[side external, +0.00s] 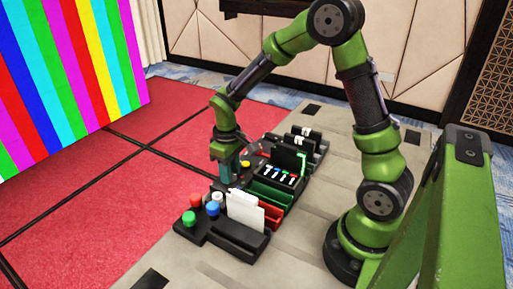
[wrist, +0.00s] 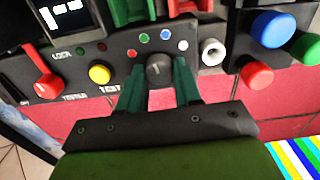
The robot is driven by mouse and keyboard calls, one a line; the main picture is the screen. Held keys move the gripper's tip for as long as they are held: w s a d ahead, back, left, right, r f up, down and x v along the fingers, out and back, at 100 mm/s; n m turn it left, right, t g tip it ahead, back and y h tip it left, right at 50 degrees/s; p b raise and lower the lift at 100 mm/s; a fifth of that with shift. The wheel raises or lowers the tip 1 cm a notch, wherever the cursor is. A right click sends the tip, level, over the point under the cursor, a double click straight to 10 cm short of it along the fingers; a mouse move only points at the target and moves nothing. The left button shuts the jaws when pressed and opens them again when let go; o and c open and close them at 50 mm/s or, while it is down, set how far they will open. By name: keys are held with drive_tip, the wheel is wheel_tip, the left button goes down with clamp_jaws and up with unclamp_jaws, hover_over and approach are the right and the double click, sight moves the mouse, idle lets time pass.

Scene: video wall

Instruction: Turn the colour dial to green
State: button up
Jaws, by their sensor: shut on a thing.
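The colour dial (wrist: 158,70) is a dark round knob on the black panel, in the middle of the wrist view. In the side view my gripper (side external: 226,170) reaches down to the panel and hides the dial.
Beside the dial are a yellow button (wrist: 99,74), a red lever (wrist: 47,85) and a white round knob (wrist: 212,52). Large blue, red and green buttons (side external: 189,218) stand at the panel's near end, beside white cards (side external: 245,211). The video wall (side external: 70,70) shows coloured stripes.

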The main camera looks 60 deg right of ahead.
sight(232, 175)
drive_tip(key=shift+n, duration=0.6)
drive_tip(key=shift+r, duration=0.1)
drive_tip(key=o, duration=1)
drive_tip(key=shift+o, duration=0.2)
wheel_tip(232, 175, up, 17)
drive_tip(key=s+a+r+m+t+y, duration=0.1)
drive_tip(key=s+a+m+t, duration=0.1)
drive_tip(key=s, duration=0.5)
drive_tip(key=s+a+r+m+t+y, duration=0.1)
drive_tip(key=s+a+m+t, duration=0.2)
drive_tip(key=s+t, duration=0.2)
drive_tip(key=shift+s+a, duration=0.4)
drive_tip(key=shift+s, duration=0.65)
